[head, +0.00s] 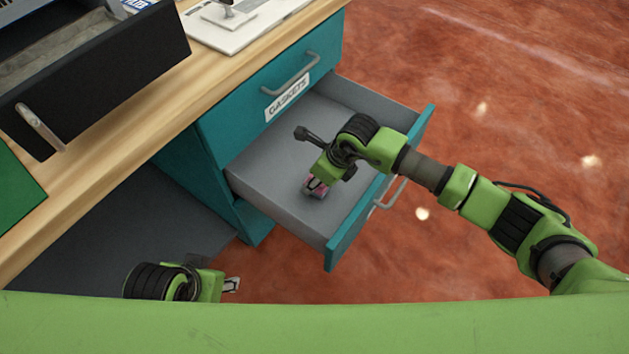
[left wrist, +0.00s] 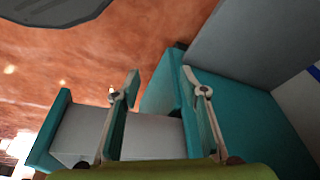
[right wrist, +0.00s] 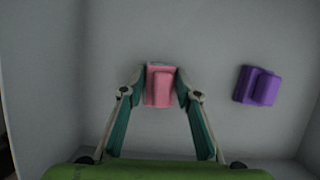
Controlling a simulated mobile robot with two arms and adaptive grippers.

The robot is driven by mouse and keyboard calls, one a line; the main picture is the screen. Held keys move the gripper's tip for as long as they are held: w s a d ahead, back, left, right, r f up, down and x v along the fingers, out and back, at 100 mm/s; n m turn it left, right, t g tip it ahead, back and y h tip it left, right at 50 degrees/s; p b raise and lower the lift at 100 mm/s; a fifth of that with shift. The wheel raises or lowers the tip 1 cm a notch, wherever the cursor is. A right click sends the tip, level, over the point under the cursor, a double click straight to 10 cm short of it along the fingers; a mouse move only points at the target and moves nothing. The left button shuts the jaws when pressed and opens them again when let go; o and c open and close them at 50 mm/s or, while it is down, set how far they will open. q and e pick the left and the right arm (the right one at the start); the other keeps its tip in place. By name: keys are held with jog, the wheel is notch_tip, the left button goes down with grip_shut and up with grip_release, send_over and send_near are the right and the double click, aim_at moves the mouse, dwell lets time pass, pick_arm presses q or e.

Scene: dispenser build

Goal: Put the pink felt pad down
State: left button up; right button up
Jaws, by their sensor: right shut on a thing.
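The pink felt pad (right wrist: 161,86) is a small pink block between the fingertips of my right gripper (right wrist: 162,77), which is shut on it. In the head view my right gripper (head: 317,187) reaches down into the open drawer (head: 257,178), with a bit of pink showing at its tips. I cannot tell whether the pad touches the drawer floor. My left gripper (left wrist: 160,73) is open and empty; in the head view it is low, in front of the desk, left of the drawer.
A purple pad (right wrist: 258,86) lies on the drawer floor (right wrist: 215,45), right of the pink pad in the right wrist view. A "GASKETS" label (head: 287,97) is on the teal front above the open drawer. A black open bin (head: 105,85) overhangs the wooden desktop (head: 150,102).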

jog(key=shift+f, duration=0.25)
pick_arm(q)
jog(key=shift+r, duration=0.1)
pick_arm(e)
jog(key=o, duration=1.1)
jog(key=shift+f, duration=0.1)
pick_arm(q)
jog(key=s+p+x, duration=0.1)
jog(key=p+x, duration=0.1)
jog(key=x, duration=0.7)
jog(key=shift+s+f+g+p, duration=0.2)
jog(key=shift+f+g+p, duration=0.1)
jog(key=shift+f+p, duration=0.05)
pick_arm(e)
jog(key=v, duration=1.3)
jog(key=shift+s+a+r, duration=0.1)
jog(key=shift+s+r, duration=0.25)
jog(key=shift+s, duration=0.05)
pick_arm(q)
jog(key=shift+d, duration=0.1)
